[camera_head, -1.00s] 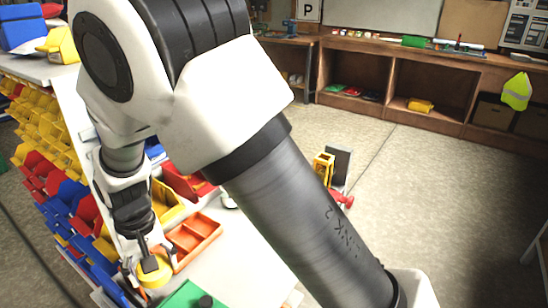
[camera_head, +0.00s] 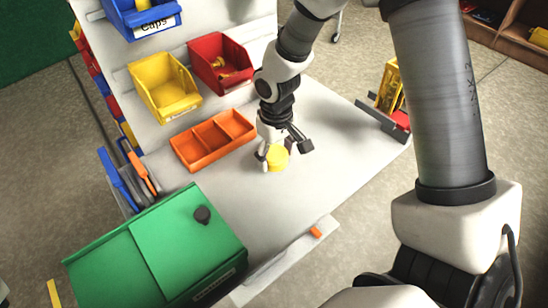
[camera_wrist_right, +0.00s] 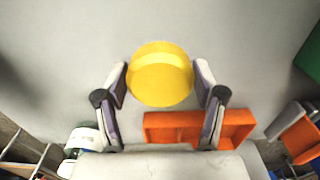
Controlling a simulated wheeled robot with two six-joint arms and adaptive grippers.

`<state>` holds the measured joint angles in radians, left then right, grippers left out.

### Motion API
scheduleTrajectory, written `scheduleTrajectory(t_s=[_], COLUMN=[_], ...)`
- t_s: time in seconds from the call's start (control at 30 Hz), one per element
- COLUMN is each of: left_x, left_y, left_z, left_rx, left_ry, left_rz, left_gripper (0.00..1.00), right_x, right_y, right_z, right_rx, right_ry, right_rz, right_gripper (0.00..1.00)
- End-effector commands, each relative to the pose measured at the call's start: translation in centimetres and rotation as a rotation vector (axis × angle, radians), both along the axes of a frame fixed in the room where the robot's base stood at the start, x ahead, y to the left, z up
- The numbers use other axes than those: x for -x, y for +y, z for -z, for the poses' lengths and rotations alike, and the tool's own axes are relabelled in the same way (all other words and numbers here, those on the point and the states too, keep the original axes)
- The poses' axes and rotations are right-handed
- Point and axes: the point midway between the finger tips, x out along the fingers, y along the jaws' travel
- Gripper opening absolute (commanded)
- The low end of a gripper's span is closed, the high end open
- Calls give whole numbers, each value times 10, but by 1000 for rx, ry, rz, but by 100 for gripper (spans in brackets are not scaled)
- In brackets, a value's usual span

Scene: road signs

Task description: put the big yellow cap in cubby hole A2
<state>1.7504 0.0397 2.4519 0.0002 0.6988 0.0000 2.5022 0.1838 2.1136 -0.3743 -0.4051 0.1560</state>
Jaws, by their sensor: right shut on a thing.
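The big yellow cap (camera_head: 278,158) is a round yellow disc over the white bench. It also shows in the right wrist view (camera_wrist_right: 160,75), between the two fingers. My right gripper (camera_head: 270,155) is shut on the cap from its sides, with its fingers showing in the wrist view (camera_wrist_right: 160,80). I cannot tell whether the cap touches the bench or hangs just above it. No label A2 can be read. Part of a wooden cubby unit (camera_head: 513,40) shows at the upper right. My left gripper is not in view.
An orange divided tray (camera_head: 213,140) lies close left of the gripper. Yellow (camera_head: 165,88) and red (camera_head: 222,65) bins stand behind it. A green box (camera_head: 155,250) is at the front left. A yellow item (camera_head: 390,90) is on the right. The bench (camera_head: 340,150) right of the cap is clear.

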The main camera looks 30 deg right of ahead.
Motion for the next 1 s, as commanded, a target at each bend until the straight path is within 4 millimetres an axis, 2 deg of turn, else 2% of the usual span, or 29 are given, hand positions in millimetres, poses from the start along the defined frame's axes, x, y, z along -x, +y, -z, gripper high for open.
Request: scheduleTrajectory(t_s=[0.03,0.13,0.2,0.57,0.6,0.63,0.67,1.0], left_x=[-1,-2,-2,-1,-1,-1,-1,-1], left_y=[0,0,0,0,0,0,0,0], left_z=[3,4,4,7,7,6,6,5], left_rx=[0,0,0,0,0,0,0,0], left_ry=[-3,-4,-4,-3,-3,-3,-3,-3], left_rz=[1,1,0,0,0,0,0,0], left_gripper=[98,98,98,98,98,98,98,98], right_x=[0,-1,-1,-1,-1,-1,-1,-1], right_y=[0,0,0,0,0,0,0,0], right_z=[13,26,26,32,31,31,31,29], right_rx=[0,0,0,0,0,0,0,0], right_ry=[5,3,2,2,2,2,2,2], right_rz=[1,0,0,1,1,1,1,1], right_gripper=[46,46,38,37,79,90,94,94])
